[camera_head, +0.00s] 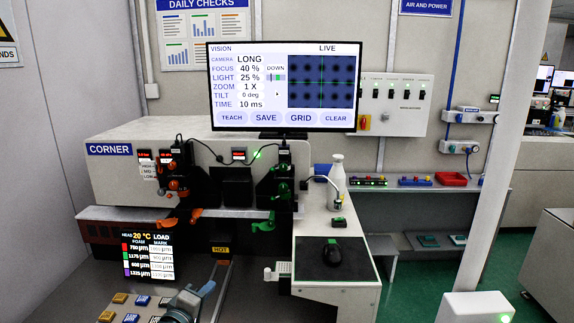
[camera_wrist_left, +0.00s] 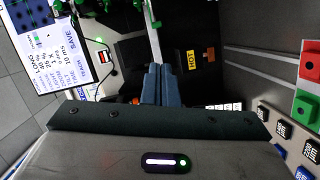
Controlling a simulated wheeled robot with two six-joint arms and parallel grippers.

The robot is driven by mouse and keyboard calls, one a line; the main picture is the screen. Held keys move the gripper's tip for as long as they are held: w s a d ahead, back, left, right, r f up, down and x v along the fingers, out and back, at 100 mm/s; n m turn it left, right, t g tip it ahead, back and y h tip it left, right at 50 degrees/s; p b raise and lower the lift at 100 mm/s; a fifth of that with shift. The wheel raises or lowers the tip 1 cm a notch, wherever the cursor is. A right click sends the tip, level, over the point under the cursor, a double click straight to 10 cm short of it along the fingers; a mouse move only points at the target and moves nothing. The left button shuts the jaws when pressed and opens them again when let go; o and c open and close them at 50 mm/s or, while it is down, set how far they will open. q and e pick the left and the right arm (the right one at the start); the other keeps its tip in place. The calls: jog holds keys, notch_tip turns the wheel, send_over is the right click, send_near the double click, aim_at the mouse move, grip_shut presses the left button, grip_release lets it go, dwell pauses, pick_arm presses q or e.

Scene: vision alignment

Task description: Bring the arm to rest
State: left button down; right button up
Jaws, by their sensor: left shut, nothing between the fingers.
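My left gripper (camera_head: 208,288) shows at the bottom of the head view, left of centre, in front of the machine. In the left wrist view my left gripper (camera_wrist_left: 160,72) has its two blue-grey fingers side by side, shut with nothing between them. My right gripper does not show in the head view.
The grey machine marked CORNER (camera_head: 118,130) carries a lit monitor (camera_head: 245,118). Green floor (camera_head: 420,295) is clear at right.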

pick_arm(q)
jog(key=s+a+f+m+g+y, duration=0.1)
jog(key=s+f+m+g, duration=0.25)
jog(key=s+f, duration=0.45)
jog(key=s+a+f+m+g+y, duration=0.1)
jog(key=s+a+f+m+g, duration=0.2)
jog(key=s+f, duration=0.5)
jog(key=s+a+f+m+g+y, duration=0.1)
jog(key=s+a+m+g+y, duration=0.15)
jog(key=s, duration=0.85)
jog(key=s+a+m+g+y, duration=0.1)
jog(key=s+m+g, duration=0.3)
jog(key=s, duration=0.8)
notch_tip(320, 180, down, 30)
jog(key=a+r, duration=0.1)
jog(key=a, duration=0.2)
jog(key=s+a+f+g, duration=0.1)
jog(key=s+f, duration=1.7)
jog(key=f, duration=0.3)
jog(key=shift+f+n+g+b, duration=0.15)
jog(key=shift+n+g+b, duration=0.25)
jog(key=shift+b, duration=0.05)
